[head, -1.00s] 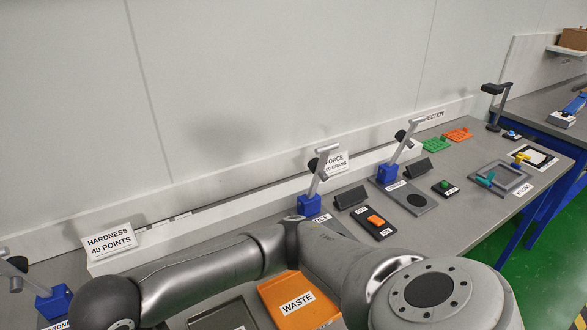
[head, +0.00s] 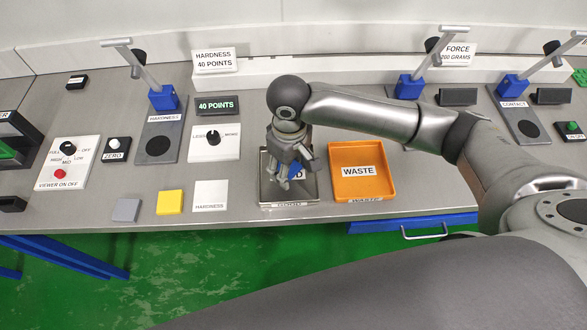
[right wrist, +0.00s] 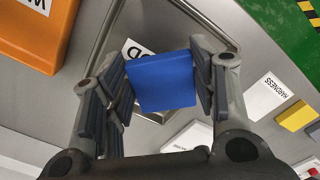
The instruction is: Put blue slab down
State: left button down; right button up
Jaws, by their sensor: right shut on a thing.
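My right gripper (head: 291,177) is shut on the blue slab (head: 296,171) above a grey metal tray (head: 308,195), in the middle of the head view. The tray's label is partly hidden by the gripper; a "D" shows. In the right wrist view the blue slab (right wrist: 165,82) sits between the two dark finger pads, with the tray (right wrist: 175,30) behind it. I cannot tell whether the slab touches the tray. My left gripper is not in view.
An orange WASTE tray (head: 361,190) stands just right of the grey tray. To the left lie a white HARDNESS tile (head: 210,195), a yellow slab (head: 170,202) and a grey slab (head: 126,210). The bench's front edge is close below the tray.

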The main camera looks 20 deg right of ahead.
aim_at(293, 165)
jog(key=shift+w+d+f, duration=0.3)
jog(key=shift+w+f, duration=0.05)
jog(key=shift+f, duration=0.25)
jog(key=f, duration=0.2)
jog(key=f+p, duration=0.1)
jog(key=shift+w+d, duration=0.25)
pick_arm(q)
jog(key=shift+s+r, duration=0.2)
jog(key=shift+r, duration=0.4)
pick_arm(e)
jog(key=shift+f, duration=0.45)
jog(key=o, duration=1.1)
jog(key=shift+f, duration=0.1)
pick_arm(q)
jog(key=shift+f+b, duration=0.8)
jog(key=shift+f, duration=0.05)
pick_arm(e)
notch_tip(293, 165, up, 12)
jog(key=shift+r, duration=0.15)
